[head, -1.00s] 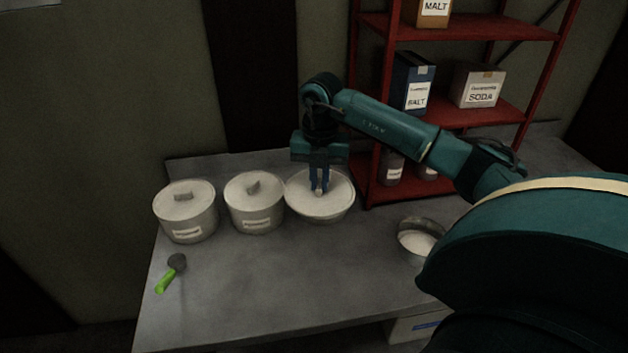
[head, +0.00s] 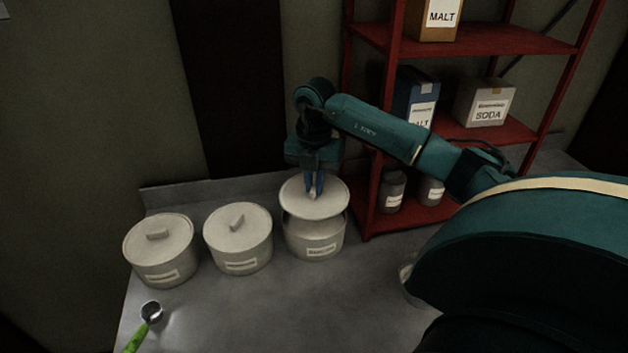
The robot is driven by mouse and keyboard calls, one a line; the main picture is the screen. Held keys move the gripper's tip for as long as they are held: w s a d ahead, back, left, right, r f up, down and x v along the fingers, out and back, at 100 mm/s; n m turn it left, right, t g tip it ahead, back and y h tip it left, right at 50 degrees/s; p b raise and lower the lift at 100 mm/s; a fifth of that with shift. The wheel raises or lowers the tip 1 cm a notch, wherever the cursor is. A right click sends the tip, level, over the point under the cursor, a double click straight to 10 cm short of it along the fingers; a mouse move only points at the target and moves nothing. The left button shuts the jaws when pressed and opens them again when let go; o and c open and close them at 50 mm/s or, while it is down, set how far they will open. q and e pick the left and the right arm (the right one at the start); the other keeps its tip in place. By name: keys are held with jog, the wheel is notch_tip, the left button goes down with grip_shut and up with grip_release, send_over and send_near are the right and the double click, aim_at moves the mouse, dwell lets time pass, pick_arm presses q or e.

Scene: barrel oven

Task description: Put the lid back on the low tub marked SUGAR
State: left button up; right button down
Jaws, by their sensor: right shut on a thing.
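My right gripper (head: 313,192) is shut on the handle of a round pale lid (head: 332,202). It holds the lid above the rightmost of three pale tubs (head: 300,245). A gap shows between the lid and the tub's rim, so the lid is apart from it at the front. The tub stands upright with a label on its front, too small to read here. The handle is mostly hidden between the fingers. My left gripper is not in view.
Two lidded tubs, the middle one (head: 238,245) and the left one (head: 163,260), stand to the left. A scoop with a green handle (head: 135,338) lies at the front left. A red shelf (head: 480,130) with boxes stands behind right. A metal bowl's edge (head: 405,278) shows beside my arm.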

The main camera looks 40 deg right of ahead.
aim_at(314, 202)
notch_tip(314, 202, down, 3)
jog(key=shift+b, duration=1)
notch_tip(314, 202, down, 2)
jog(key=shift+b, duration=0.65)
jog(key=shift+f, duration=0.3)
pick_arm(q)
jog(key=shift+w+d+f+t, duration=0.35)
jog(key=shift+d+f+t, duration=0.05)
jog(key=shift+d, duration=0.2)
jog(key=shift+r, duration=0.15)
pick_arm(e)
jog(key=shift+r, duration=0.1)
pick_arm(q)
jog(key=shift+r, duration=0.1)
pick_arm(e)
jog(key=shift+f, duration=0.25)
jog(key=c, duration=1.4)
grip_release()
jog(key=shift+c, duration=0.2)
jog(key=shift+o, duration=0.5)
